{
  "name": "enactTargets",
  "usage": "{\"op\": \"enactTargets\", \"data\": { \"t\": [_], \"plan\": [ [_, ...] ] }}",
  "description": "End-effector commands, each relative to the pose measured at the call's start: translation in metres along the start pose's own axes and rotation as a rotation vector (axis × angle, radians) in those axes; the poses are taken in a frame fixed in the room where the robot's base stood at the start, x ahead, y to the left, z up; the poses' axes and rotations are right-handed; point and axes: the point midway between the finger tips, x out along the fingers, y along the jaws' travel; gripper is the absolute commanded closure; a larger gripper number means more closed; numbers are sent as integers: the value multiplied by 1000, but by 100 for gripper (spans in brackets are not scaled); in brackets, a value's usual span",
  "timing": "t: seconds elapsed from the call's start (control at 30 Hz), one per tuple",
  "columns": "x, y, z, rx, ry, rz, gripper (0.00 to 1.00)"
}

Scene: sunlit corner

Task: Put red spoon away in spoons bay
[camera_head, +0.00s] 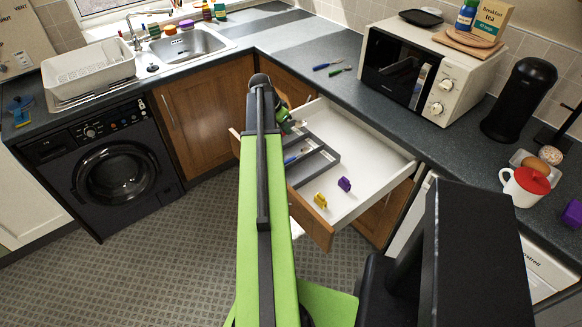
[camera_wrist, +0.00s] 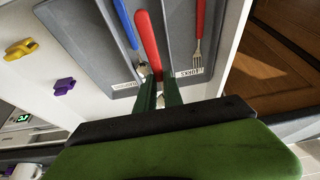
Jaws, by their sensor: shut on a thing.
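The red spoon (camera_wrist: 148,40) shows as a red handle in the wrist view, with its head hidden. My gripper (camera_wrist: 159,92) is shut on its near end. The spoon lies in line with the divider between two bays of the grey tray (camera_wrist: 85,48); I cannot tell its height above it. The right bay, labelled forks, holds a red-handled fork (camera_wrist: 198,38). In the head view my gripper (camera_head: 291,127) is over the tray (camera_head: 325,156).
The tray sits in an open white drawer (camera_head: 375,165). A yellow piece (camera_head: 320,200) and a purple piece (camera_head: 344,184) lie on the drawer floor beside the tray. Blue-handled (camera_head: 327,66) and green-handled (camera_head: 341,71) utensils lie on the counter near the microwave (camera_head: 398,77).

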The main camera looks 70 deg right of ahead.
Motion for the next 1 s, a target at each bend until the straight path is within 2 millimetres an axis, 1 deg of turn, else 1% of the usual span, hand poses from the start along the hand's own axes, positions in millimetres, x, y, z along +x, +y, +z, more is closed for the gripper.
{"op": "enactTargets", "data": {
  "t": [0.17,0.27,0.4,0.47,0.5,0.67,0.9,1.0],
  "plan": [
    [6,4,0,23,1,10,100],
    [22,3,6,23,0,9,100],
    [52,3,19,22,0,9,100],
    [60,3,22,22,0,8,100],
    [63,3,23,22,0,8,100],
    [62,3,23,22,0,8,100],
    [97,3,37,22,0,8,100],
    [95,4,37,22,0,8,100]
  ]
}}
